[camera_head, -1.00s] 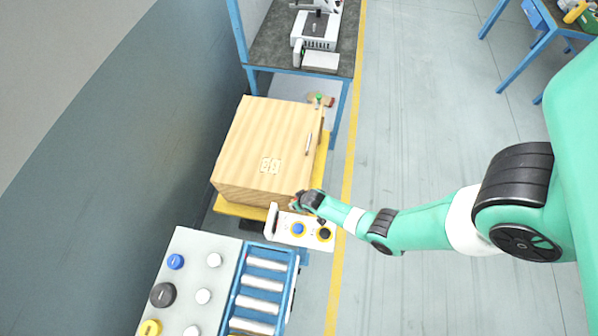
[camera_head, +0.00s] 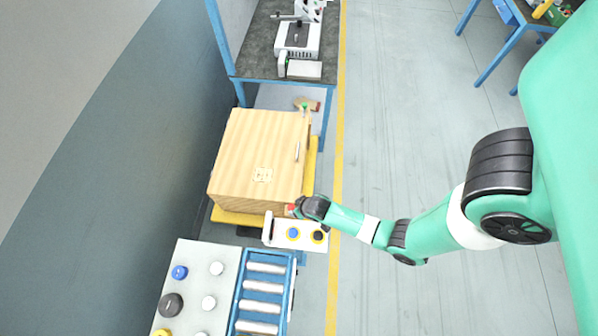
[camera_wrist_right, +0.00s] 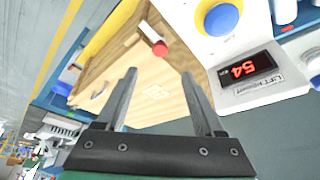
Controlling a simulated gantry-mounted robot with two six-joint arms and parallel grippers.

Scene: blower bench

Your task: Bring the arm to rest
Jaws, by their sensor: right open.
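My right arm comes in from the right in the head view, and its gripper (camera_head: 298,208) is beside the near right corner of a wooden box (camera_head: 258,150), just above a white control panel (camera_head: 290,233). In the right wrist view my right gripper (camera_wrist_right: 157,76) has its two fingers apart with nothing between them. The wooden box (camera_wrist_right: 150,65) shows behind the fingers, with a red-tipped piece (camera_wrist_right: 160,48) by its edge. I cannot tell whether the gripper touches the box. My left gripper is not in view.
The panel's blue button (camera_wrist_right: 221,18) and red display (camera_wrist_right: 247,69) are near the right finger. A roller conveyor (camera_head: 262,290) and a knob panel (camera_head: 204,284) stand at the front. A bench (camera_head: 262,55) with a microscope-like device is behind. Open floor (camera_head: 400,120) lies right.

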